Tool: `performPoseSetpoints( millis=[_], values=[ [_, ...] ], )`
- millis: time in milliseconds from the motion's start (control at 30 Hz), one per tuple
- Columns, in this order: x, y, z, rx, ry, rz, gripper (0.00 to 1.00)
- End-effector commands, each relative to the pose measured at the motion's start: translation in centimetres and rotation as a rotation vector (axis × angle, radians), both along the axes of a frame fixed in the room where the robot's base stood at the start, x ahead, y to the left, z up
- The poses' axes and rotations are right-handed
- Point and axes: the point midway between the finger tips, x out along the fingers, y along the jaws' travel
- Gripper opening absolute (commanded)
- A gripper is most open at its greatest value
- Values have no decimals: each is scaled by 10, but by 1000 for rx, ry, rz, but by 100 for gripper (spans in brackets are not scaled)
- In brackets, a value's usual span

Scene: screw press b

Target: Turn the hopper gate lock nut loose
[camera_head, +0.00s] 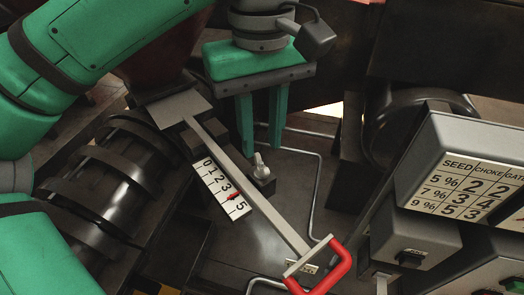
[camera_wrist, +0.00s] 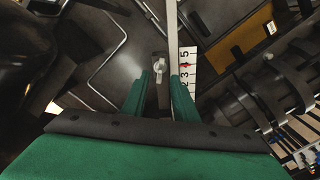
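The lock nut (camera_head: 259,163) is a small pale metal wing-shaped piece on a dark block (camera_head: 264,182) beside the gate bar. In the wrist view the lock nut (camera_wrist: 158,66) shows just beyond the fingertips, roughly in line with the gap between them. My gripper (camera_head: 261,148) points down with its two green fingers apart and nothing between them. The fingertips (camera_wrist: 160,80) seem to be just above the nut; contact cannot be told. The hopper gate is a long flat grey bar (camera_head: 250,185) with a red handle (camera_head: 341,268). A red pointer (camera_head: 233,196) stands near 4 on the white scale (camera_head: 215,188).
A grey sign box (camera_head: 470,165) with a seed, choke and gate table stands at the right. A control box (camera_head: 415,240) with a dark knob is below it. A dark ribbed barrel (camera_head: 100,195) lies at the left. A thin bent pipe (camera_head: 318,185) runs right of the nut.

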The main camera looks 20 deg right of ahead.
Motion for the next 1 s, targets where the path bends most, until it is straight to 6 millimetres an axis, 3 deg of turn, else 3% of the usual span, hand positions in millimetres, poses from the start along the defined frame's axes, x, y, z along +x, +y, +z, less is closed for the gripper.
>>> performPoseSetpoints(
  millis=[100, 300, 700, 800, 1000],
  values=[
    [0, 1, -20, 1, 2, 1, 27],
    [0, 0, -41, 0, 1, 0, 27],
    [0, -1, -47, 0, -1, -1, 27],
    [0, -1, -47, 0, 0, -1, 3],
    [0, -1, -47, 0, 0, 1, 0]
  ],
)
